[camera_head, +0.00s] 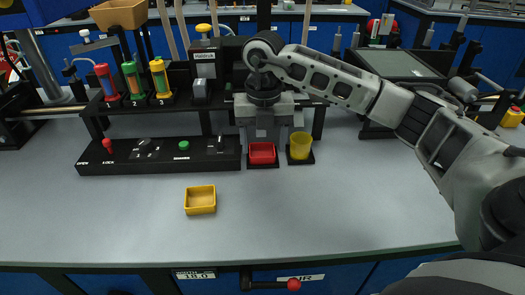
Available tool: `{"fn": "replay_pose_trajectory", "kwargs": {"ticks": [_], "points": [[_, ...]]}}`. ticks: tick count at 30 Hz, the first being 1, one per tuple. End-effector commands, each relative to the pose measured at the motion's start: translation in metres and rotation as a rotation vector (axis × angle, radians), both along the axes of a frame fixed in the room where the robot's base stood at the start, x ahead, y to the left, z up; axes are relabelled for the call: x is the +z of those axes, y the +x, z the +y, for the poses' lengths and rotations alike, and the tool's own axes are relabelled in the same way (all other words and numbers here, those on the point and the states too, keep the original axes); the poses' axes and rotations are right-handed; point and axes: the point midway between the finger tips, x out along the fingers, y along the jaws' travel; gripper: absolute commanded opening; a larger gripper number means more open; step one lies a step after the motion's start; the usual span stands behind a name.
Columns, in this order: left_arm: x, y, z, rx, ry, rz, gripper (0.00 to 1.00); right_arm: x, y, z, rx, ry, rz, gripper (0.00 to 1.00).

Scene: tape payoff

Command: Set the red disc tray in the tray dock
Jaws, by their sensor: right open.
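The red disc tray (262,153) sits level on a small black square base, probably the tray dock (263,166), at the middle of the bench. My right gripper (265,136) points down directly above and behind the red tray, with its fingers apart and nothing visible between them. Whether the fingertips touch the tray's back edge cannot be told. My left gripper is not in view.
A yellow cup (301,146) stands on its own black base close to the right. A yellow open tray (200,199) lies on the bench in front. A black control panel (160,155) is at left, tube holders (132,80) behind it.

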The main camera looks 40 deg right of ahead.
Motion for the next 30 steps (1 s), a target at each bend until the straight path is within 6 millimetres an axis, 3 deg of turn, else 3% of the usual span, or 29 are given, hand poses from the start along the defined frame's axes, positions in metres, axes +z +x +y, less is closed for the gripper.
{"fn": "replay_pose_trajectory", "kwargs": {"ticks": [6, 12, 30], "points": [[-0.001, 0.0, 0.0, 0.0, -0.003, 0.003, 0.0, 0.052, 0.001, 0.001, 0.002, 0.002, -0.008, 0.63], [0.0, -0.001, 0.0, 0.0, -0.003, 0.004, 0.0, 0.08, 0.001, 0.001, 0.002, 0.002, -0.007, 0.63], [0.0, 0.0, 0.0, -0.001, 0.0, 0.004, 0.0, 0.088, 0.001, 0.001, 0.002, 0.001, -0.006, 0.63]]}}
